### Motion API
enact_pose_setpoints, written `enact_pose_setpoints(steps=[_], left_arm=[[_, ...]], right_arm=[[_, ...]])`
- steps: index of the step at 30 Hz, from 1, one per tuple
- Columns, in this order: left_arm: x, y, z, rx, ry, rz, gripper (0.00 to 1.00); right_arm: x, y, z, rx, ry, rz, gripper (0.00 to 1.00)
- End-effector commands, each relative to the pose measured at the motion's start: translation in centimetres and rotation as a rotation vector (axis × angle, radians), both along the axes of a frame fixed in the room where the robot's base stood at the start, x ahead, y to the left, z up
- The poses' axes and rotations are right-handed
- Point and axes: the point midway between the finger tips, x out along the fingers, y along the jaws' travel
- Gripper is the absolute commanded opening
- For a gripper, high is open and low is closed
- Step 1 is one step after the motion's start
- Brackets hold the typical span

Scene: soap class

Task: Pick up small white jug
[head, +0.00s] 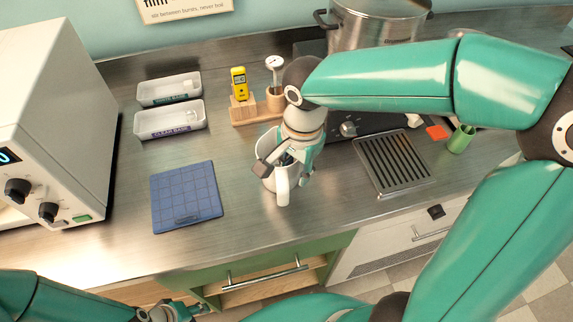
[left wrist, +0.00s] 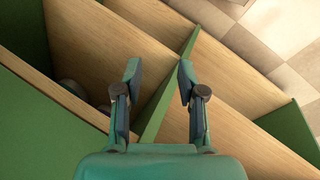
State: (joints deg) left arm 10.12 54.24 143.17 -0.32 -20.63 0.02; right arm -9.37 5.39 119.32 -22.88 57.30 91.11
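The small white jug (head: 283,190) stands upright on the steel counter, its handle toward the front. My right gripper (head: 284,166) is right over the jug from above, its fingers apart near the rim and partly covering it. I cannot tell whether they touch the jug. My left gripper (head: 172,313) is low at the front left, away from the jug. In the left wrist view my left gripper (left wrist: 158,88) is open and empty, above an open wooden compartment.
A blue gridded mat (head: 186,197) lies left of the jug. Two labelled trays (head: 170,119) and a wooden stand (head: 252,113) with a yellow meter (head: 238,84) are behind. A drain grate (head: 394,162) and green cup (head: 461,138) are right. An open green drawer (head: 262,290) is below.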

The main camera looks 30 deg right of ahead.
Motion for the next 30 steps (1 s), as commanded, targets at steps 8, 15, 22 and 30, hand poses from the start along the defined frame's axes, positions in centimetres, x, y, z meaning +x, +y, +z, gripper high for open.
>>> enact_pose_setpoints(steps=[8,15,22,30], left_arm=[[0.00,0.00,0.00,0.000,0.000,0.000,0.40],[0.00,0.00,0.00,0.000,0.000,0.000,0.40],[0.00,0.00,0.00,0.000,0.000,0.000,0.40],[0.00,0.00,0.07,0.000,0.000,0.000,0.40]], right_arm=[[0.00,0.01,-0.14,0.000,0.000,0.000,0.26],[0.01,0.02,-0.12,0.000,0.000,0.000,0.00],[0.03,0.02,-0.09,0.000,-0.001,0.000,0.00],[0.07,0.03,0.43,0.000,-0.002,0.000,0.00]])
